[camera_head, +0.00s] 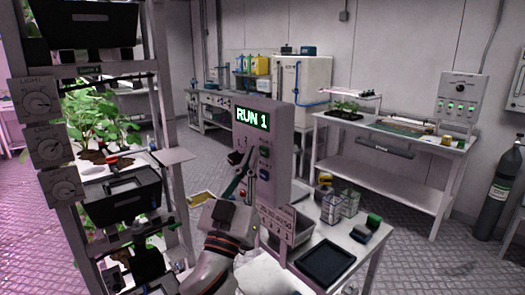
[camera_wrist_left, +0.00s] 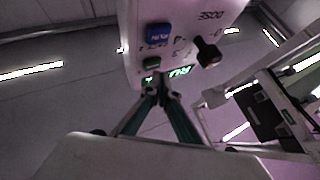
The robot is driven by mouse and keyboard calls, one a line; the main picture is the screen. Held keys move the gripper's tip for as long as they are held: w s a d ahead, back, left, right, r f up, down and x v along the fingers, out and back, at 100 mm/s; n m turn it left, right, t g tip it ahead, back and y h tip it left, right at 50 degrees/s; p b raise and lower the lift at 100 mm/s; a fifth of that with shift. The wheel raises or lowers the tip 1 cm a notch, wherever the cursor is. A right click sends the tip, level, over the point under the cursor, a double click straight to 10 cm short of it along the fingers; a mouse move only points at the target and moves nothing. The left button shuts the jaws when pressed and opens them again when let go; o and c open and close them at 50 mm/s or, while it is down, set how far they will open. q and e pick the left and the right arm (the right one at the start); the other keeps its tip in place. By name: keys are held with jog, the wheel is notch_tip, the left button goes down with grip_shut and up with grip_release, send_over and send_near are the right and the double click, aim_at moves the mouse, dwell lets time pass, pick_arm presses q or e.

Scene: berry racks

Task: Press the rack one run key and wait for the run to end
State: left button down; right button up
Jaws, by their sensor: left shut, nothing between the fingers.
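The grey control box (camera_head: 270,125) has a lit green display (camera_head: 252,119) reading RUN 1. Below the display are a green key (camera_head: 264,151), a blue key (camera_head: 264,173) and a black knob (camera_head: 236,157). The key labels are too small to read. My left gripper (camera_head: 247,152) is shut and empty at the face of the box, between the knob and the keys. In the left wrist view the box appears upside down, with the green key (camera_wrist_left: 152,63) close to my fingertips (camera_wrist_left: 162,82); I cannot tell whether they touch. My right gripper is not in view.
A plant rack (camera_head: 155,95) with light dials and trays stands at the left. Behind the box, a low table holds clear containers (camera_head: 331,207) and a black tray (camera_head: 325,262). A bench (camera_head: 400,170) and a gas cylinder (camera_head: 498,190) stand at the right.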

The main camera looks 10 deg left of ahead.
pick_arm(q)
jog(key=shift+s+a, duration=0.15)
jog(key=shift+s, duration=0.05)
jog(key=s+a+p, duration=0.1)
jog(key=s, duration=0.1)
jog(key=s+a+p, duration=0.1)
jog(key=a, duration=0.1)
jog(key=shift+s, duration=0.4)
dwell(0.7)
jog(key=s+f+m+g, duration=0.25)
jog(key=f+g, duration=0.55)
jog(key=f, duration=2.4)
jog(key=s+a+f+g, duration=0.1)
jog(key=s+f+g, duration=0.2)
jog(key=s+f, duration=0.5)
jog(key=s+a+f+g, duration=0.1)
jog(key=s+f+g, duration=0.2)
jog(key=s+f, duration=0.6)
notch_tip(320, 180, down, 5)
jog(key=shift+a+f+m, duration=0.1)
jog(key=shift+a+m, duration=0.2)
jog(key=shift+m, duration=0.05)
dwell(0.8)
